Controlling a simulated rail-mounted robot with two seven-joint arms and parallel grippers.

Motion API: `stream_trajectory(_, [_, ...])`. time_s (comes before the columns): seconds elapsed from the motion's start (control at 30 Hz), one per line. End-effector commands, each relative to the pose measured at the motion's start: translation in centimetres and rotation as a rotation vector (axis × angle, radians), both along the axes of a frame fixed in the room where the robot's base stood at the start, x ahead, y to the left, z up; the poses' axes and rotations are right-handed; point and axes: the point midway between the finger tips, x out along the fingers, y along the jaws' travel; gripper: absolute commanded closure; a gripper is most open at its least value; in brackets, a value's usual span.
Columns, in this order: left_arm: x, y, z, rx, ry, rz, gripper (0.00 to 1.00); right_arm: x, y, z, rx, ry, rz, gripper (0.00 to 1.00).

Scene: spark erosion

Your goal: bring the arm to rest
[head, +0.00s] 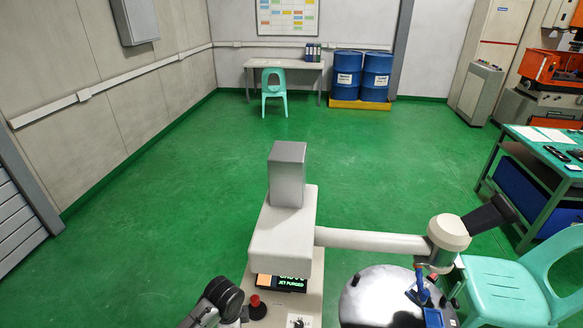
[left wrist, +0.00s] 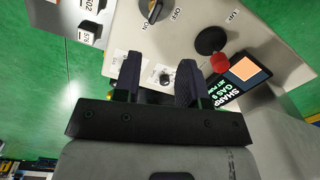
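My left gripper (left wrist: 157,78) shows in the left wrist view with its two dark fingers apart and nothing between them. It hangs over the light control panel (left wrist: 122,25) of a machine. A lever with a red ball (left wrist: 221,62) and a lit display (left wrist: 250,70) are to the right of the fingers. In the head view, a dark rounded part of my left arm is at the lower edge, left of the red knob (head: 257,302). My right gripper is not identifiable.
The machine column (head: 285,230) carries a beige horizontal arm (head: 375,241) reaching right over a round metal vessel (head: 370,290). A black rotary switch (left wrist: 154,10) is on the panel. A turquoise chair (head: 505,290) and workbench stand right. Green floor beyond is clear.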

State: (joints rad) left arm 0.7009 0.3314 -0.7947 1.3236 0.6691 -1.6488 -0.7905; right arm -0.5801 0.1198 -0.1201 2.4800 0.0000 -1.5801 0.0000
Motion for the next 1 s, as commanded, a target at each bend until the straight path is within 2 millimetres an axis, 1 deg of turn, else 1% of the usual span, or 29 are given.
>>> stream_trajectory(0.07, [0.5,0.1,0.4,0.017,-0.041,0.104,0.62,0.0,-0.1,0.0,-0.004,0.000,0.002,1.00])
stream_trajectory(0.17, [1.1,-0.7,2.3,0.018,-0.136,0.216,0.62,0.0,-0.2,0.0,-0.005,0.000,0.004,1.00])
stream_trajectory(0.27, [2.2,-1.7,6.0,-0.023,-0.274,0.331,0.62,0.0,-0.2,0.0,-0.005,0.000,0.004,1.00])
stream_trajectory(0.3, [2.6,-2.1,7.7,-0.051,-0.331,0.373,0.62,0.0,-0.2,0.0,-0.005,0.000,0.004,1.00])
stream_trajectory(0.37, [3.1,-2.6,10.5,-0.099,-0.413,0.429,0.62,0.0,-0.2,0.0,-0.005,0.000,0.004,1.00])
stream_trajectory(0.4, [3.3,-3.0,12.5,-0.135,-0.468,0.465,0.62,0.0,-0.2,0.0,-0.005,0.000,0.004,1.00])
stream_trajectory(0.43, [3.4,-3.2,14.0,-0.167,-0.511,0.493,0.62,0.0,-0.2,0.0,-0.005,0.000,0.004,1.00])
stream_trajectory(0.5, [2.8,-3.6,17.1,-0.249,-0.599,0.562,0.62,0.0,-0.1,0.0,-0.004,0.000,0.003,1.00])
stream_trajectory(0.57, [1.8,-3.8,19.1,-0.323,-0.661,0.622,0.62,0.0,-0.1,0.0,-0.003,0.000,0.002,1.00])
stream_trajectory(0.6, [0.8,-3.6,20.0,-0.372,-0.695,0.662,0.62,0.0,-0.1,0.0,-0.002,0.000,0.001,1.00])
stream_trajectory(0.67, [-1.0,-3.1,20.9,-0.439,-0.734,0.726,0.62,0.0,0.0,0.0,-0.001,0.000,0.001,1.00])
stream_trajectory(0.7, [-2.5,-2.5,21.1,-0.477,-0.754,0.766,0.62,0.0,0.0,0.0,0.000,-0.001,0.000,1.00])
stream_trajectory(0.77, [-4.6,-1.5,21.0,-0.513,-0.772,0.817,0.62,0.0,0.0,0.0,0.001,-0.001,-0.001,1.00])
stream_trajectory(0.8, [-6.1,-0.8,20.6,-0.528,-0.778,0.846,0.62,0.0,0.1,0.0,0.002,-0.001,-0.002,1.00])
stream_trajectory(0.87, [-8.3,0.4,19.8,-0.540,-0.777,0.895,0.62,0.0,0.1,0.0,0.003,0.000,-0.002,1.00])
stream_trajectory(0.9, [-9.8,1.1,19.0,-0.542,-0.770,0.927,0.62,0.0,0.1,0.0,0.004,0.001,-0.002,1.00])
stream_trajectory(0.97, [-12.1,2.1,17.7,-0.539,-0.749,0.974,0.62,0.0,0.1,0.0,0.005,0.001,-0.003,1.00])
stream_trajectory(1.0, [-13.6,2.8,16.7,-0.530,-0.731,1.006,0.62,0.0,0.2,0.0,0.005,0.000,-0.004,1.00])
